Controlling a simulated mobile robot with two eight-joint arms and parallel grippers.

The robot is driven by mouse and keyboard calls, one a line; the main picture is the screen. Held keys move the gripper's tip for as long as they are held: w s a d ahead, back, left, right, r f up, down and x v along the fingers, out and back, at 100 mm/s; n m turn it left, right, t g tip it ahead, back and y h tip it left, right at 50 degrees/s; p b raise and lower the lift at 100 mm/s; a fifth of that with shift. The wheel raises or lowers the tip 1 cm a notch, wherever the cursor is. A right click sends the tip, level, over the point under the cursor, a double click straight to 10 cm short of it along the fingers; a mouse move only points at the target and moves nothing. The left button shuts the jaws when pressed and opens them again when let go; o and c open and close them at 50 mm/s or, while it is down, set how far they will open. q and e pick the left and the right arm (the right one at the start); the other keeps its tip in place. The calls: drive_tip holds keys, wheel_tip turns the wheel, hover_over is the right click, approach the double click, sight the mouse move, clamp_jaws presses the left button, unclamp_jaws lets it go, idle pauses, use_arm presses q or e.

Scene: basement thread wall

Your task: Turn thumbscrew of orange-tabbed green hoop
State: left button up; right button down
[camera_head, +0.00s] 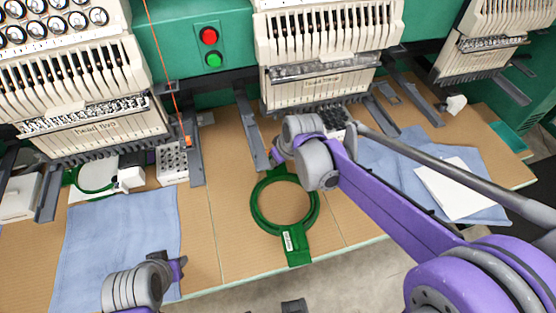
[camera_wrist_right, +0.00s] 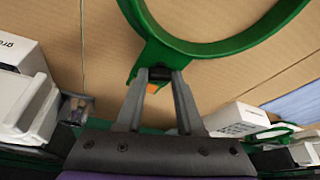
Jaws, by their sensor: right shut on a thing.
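A green hoop (camera_head: 258,213) lies on the tan table in front of the middle machine head, its labelled green arm (camera_head: 297,250) towards the front edge. Part of its ring (camera_wrist_right: 215,48) shows in the right wrist view. My right gripper (camera_wrist_right: 160,76) is shut on the dark thumbscrew (camera_wrist_right: 160,73) at the hoop's clamp. A small orange tab (camera_wrist_right: 152,88) shows between the fingers. In the head view my right wrist hides the clamp at the hoop's far side.
Cream machine heads (camera_head: 325,40) stand along the back, with grey arms (camera_head: 250,130) reaching forward. Another green hoop (camera_head: 98,178) is under the left head. Blue cloths (camera_head: 120,235) lie left and right, with white paper (camera_head: 455,188) on the right one.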

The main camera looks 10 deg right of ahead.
idle(0.4)
drive_tip(key=c, duration=0.5)
unclamp_jaws()
drive_tip(key=p+v, duration=0.1)
drive_tip(key=v, duration=0.9)
drive_tip(key=shift+s+r, duration=0.2)
drive_tip(key=shift+r, duration=0.15)
